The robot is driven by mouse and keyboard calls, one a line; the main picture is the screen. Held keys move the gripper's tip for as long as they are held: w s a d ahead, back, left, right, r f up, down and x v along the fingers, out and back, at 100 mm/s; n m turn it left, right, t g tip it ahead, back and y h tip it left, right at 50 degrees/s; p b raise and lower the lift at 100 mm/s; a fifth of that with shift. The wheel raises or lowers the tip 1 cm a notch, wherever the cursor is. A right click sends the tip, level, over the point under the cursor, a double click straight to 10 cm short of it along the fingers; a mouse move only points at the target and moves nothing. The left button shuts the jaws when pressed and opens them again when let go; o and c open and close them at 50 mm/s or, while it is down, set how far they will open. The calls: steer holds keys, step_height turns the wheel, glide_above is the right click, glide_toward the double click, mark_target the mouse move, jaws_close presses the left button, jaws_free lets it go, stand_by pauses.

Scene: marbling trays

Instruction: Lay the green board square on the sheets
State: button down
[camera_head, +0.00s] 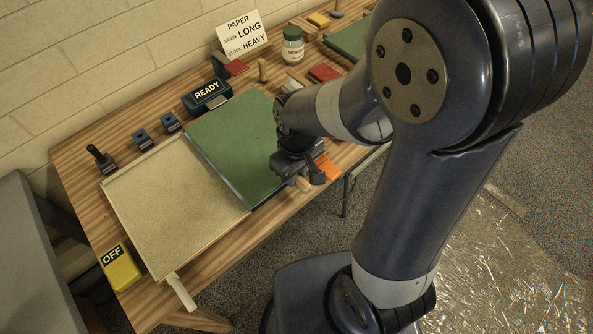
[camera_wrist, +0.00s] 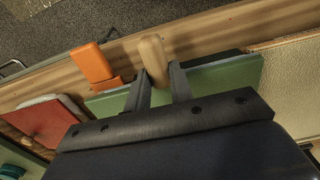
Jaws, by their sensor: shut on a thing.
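The large green board (camera_head: 235,150) lies flat or nearly so over the middle of the table, its left edge at the beige tray. My gripper (camera_head: 305,177) is low at the board's front right edge. In the wrist view its two fingers (camera_wrist: 157,88) are closed around a rounded wooden handle (camera_wrist: 151,55). The handle sticks out at the edge of the green board (camera_wrist: 215,77) and looks like part of it. Whether the board touches what is below it cannot be told. I cannot make out any sheets under the board.
A beige-surfaced tray (camera_head: 175,205) lies left of the board. An orange block (camera_wrist: 93,63) and a red pad (camera_wrist: 45,125) lie beside my gripper. A READY box (camera_head: 206,94) stands behind the board, a yellow OFF box (camera_head: 119,266) at front left. Another green panel (camera_head: 348,40) lies far right.

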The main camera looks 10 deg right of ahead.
steer(key=shift+f, duration=0.25)
steer(key=c, duration=0.7)
jaws_free()
steer(key=shift+r, duration=0.1)
steer(key=shift+r+p, duration=2.85)
steer(key=shift+r, duration=0.55)
step_height(320, 180, down, 7)
steer(key=b, duration=0.5)
steer(key=shift+b, duration=0.4)
steer(key=shift+r, duration=0.2)
